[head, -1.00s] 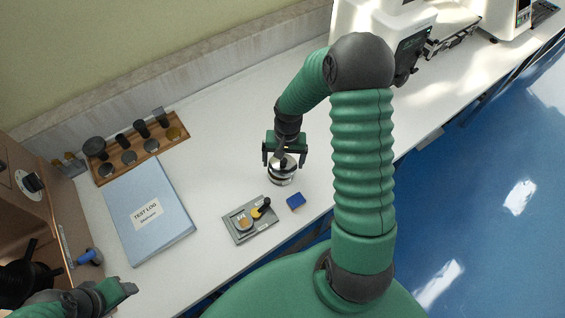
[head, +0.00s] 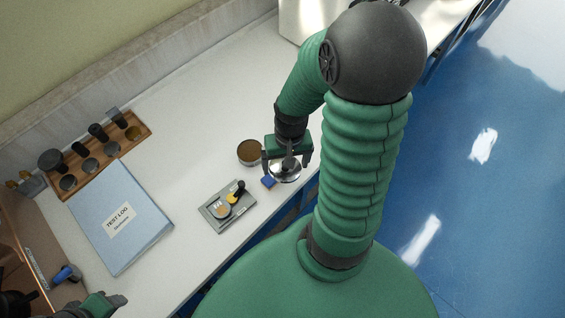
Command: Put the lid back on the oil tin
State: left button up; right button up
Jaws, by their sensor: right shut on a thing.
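The oil tin (head: 250,152) stands uncovered on the white bench, its brown inside showing. My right gripper (head: 286,164) is shut on the silver lid (head: 286,174), apparently by its top knob. The lid is to the right of the tin and nearer the bench's front edge, clear of the tin's mouth. How high the lid is above the bench is hard to tell. My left gripper (head: 112,300) is at the lower left, partly cut off, and its jaw opening cannot be made out.
A grey tray (head: 214,221) with a disc and a yellow-and-black piece is further left. A blue test log binder (head: 121,216) and a wooden rack (head: 82,181) lie beyond. The bench behind the tin is clear.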

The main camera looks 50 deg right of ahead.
jog(key=w+r+n+p, duration=0.2)
jog(key=w+r+p, duration=0.1)
jog(key=w+p, duration=0.3)
pick_arm(q)
jog(key=w+r+p+v, duration=0.1)
jog(key=w+p+v, duration=0.15)
jog(key=v, duration=0.75)
pick_arm(e)
jog(key=n+h, duration=0.1)
jog(key=n, duration=0.2)
send_over(250, 150)
jog(key=shift+w+f, duration=0.1)
jog(key=shift+f, duration=0.8)
jog(key=shift+a+f+t+b, duration=0.15)
jog(key=shift+f+t+b, duration=0.15)
jog(key=shift+f+b, duration=0.15)
notch_tip(250, 150, down, 5)
jog(key=b, duration=0.4)
jog(key=shift+f, duration=0.2)
pick_arm(q)
jog(key=f, duration=0.6)
jog(key=shift+a, duration=0.3)
jog(key=shift+r, duration=0.35)
pick_arm(e)
jog(key=shift+r, duration=0.15)
jog(key=shift+f, duration=0.2)
pick_arm(q)
jog(key=shift+r, duration=0.1)
